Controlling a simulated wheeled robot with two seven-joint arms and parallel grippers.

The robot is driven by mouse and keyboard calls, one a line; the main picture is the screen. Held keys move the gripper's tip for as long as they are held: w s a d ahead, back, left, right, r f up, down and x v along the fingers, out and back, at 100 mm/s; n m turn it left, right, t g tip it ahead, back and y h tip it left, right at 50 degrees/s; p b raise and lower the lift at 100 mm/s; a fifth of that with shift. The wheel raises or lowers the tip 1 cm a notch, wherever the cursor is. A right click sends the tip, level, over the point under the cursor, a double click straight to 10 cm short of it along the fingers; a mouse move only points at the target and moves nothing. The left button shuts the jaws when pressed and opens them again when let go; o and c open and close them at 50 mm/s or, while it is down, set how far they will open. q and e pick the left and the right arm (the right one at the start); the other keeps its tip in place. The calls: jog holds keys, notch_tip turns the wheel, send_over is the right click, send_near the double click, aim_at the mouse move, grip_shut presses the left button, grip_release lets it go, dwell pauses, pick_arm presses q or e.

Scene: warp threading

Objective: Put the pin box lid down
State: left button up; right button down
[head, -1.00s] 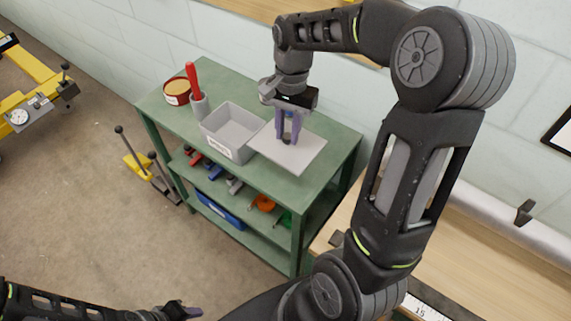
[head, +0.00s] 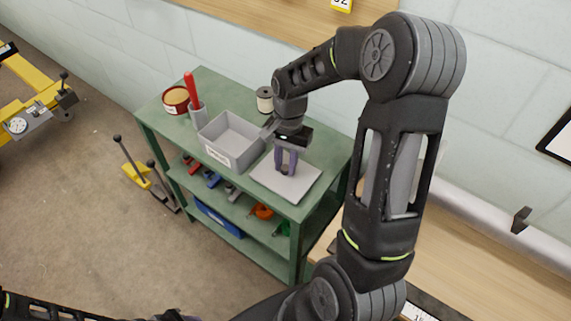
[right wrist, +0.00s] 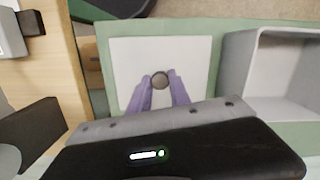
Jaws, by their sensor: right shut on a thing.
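The pin box lid (head: 303,190) is a flat light-grey square plate, level, at the front right of the green cart top. It also shows in the right wrist view (right wrist: 195,55), with a dark round knob (right wrist: 160,79) in its middle. My right gripper (head: 286,171) points down with its purple fingers shut on the knob. The lid is on the cart top or just above it; I cannot tell which. The open grey pin box (head: 237,131) stands left of it. My left gripper (head: 176,316) is barely in view at the bottom edge.
On the green cart top (head: 318,145) also stand a red round tin (head: 176,101), a red-handled tool in a grey cup (head: 197,108) and a spool (head: 265,100) behind the lid. Coloured tools lie on the shelf below. A wooden bench (head: 480,265) is at right.

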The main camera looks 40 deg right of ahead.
jog(key=shift+f, duration=0.45)
jog(key=shift+f, duration=0.15)
jog(key=c, duration=1.2)
grip_release()
notch_tip(320, 180, up, 12)
jog(key=d+b, duration=0.1)
jog(key=shift+w, duration=0.35)
jog(key=shift+d, duration=0.1)
